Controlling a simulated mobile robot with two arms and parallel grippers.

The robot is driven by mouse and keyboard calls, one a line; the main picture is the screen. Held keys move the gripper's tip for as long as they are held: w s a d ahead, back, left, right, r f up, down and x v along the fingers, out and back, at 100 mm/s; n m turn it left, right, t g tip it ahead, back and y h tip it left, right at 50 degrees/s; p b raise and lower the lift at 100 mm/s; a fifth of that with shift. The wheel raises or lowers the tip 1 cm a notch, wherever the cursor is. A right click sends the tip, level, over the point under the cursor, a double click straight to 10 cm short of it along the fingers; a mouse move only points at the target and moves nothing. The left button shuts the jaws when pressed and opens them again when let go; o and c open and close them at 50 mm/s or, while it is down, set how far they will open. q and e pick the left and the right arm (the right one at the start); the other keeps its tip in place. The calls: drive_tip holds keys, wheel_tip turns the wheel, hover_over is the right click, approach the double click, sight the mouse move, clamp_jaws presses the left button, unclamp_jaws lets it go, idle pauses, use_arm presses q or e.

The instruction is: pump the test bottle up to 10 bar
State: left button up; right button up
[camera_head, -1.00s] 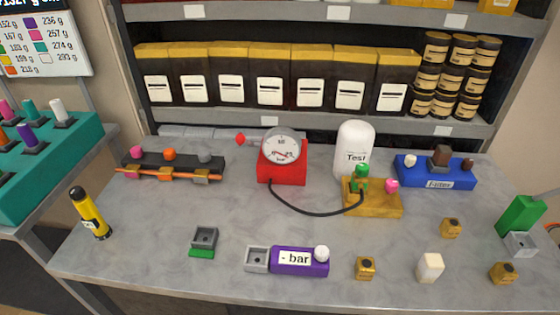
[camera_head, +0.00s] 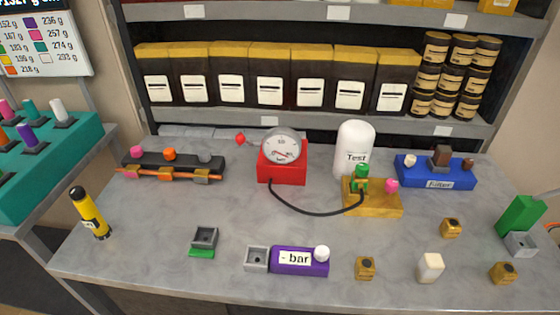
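The white test bottle (camera_head: 355,149), labelled "Test", stands upright at the back of the table, behind a yellow block (camera_head: 384,206). The block carries a green fitting (camera_head: 361,179) and a pink knob (camera_head: 392,185). A red unit (camera_head: 282,173) with a round dial gauge (camera_head: 281,146) stands to the left. A red knob (camera_head: 240,138) shows at the gauge's left. A black hose (camera_head: 310,212) runs from the red unit to the green fitting. A purple device (camera_head: 299,261) with a white knob reads "- bar". Neither of my grippers is in view.
A black rack (camera_head: 170,163) with coloured knobs and an orange rod stands at the left. A blue "Filter" block (camera_head: 435,172) stands at the right. A yellow-black cylinder (camera_head: 91,215), a white block (camera_head: 430,267) and small brass blocks stand around. The table's middle left is clear.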

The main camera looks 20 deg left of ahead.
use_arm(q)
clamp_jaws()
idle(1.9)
